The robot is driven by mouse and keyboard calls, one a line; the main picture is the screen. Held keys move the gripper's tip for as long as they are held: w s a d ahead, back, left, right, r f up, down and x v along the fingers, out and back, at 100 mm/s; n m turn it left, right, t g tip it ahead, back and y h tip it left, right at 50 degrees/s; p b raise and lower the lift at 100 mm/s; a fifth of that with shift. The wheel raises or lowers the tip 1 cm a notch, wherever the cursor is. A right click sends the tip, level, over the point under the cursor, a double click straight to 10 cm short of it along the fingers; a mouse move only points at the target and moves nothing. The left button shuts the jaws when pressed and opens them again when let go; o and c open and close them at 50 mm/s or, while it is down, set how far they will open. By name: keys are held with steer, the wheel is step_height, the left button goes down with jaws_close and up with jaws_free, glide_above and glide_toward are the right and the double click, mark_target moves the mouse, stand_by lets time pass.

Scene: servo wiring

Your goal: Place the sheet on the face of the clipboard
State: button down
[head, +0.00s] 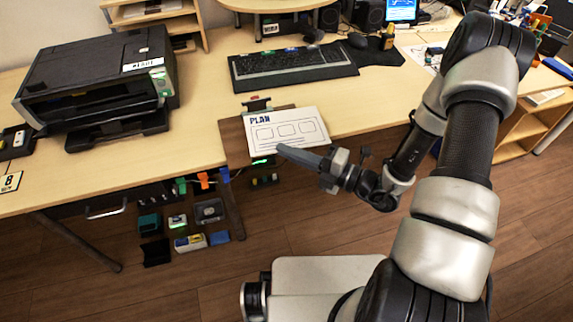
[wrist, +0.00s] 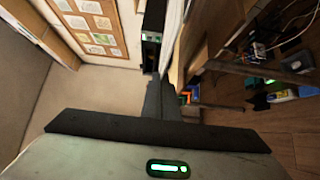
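The white sheet (head: 287,132), marked PLAN with several drawn boxes, shows face up in the head view. It covers much of the brown clipboard (head: 234,137) and reaches past its right side. The clipboard's dark clip with a red part (head: 257,103) is just behind the sheet. My gripper (head: 284,150) is at the sheet's front edge, its fingers close together and apparently shut on that edge. In the wrist view the sheet (wrist: 173,35) is seen nearly edge-on beyond the fingers (wrist: 166,92), with brown surface to its right. Whether the sheet touches the clipboard cannot be told.
A keyboard (head: 290,66) on a dark mat lies behind the clip. A black printer (head: 97,85) stands on the desk to the left. The desk front edge (head: 372,126) runs near my gripper. Several small items hang or sit below the desk (head: 188,241).

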step_height(320, 180, down, 5)
steer(key=shift+f+b, duration=0.15)
steer(key=shift+b, duration=0.55)
steer(key=c, duration=2.5)
jaws_free()
steer(key=shift+f, duration=0.15)
steer(key=o, duration=0.4)
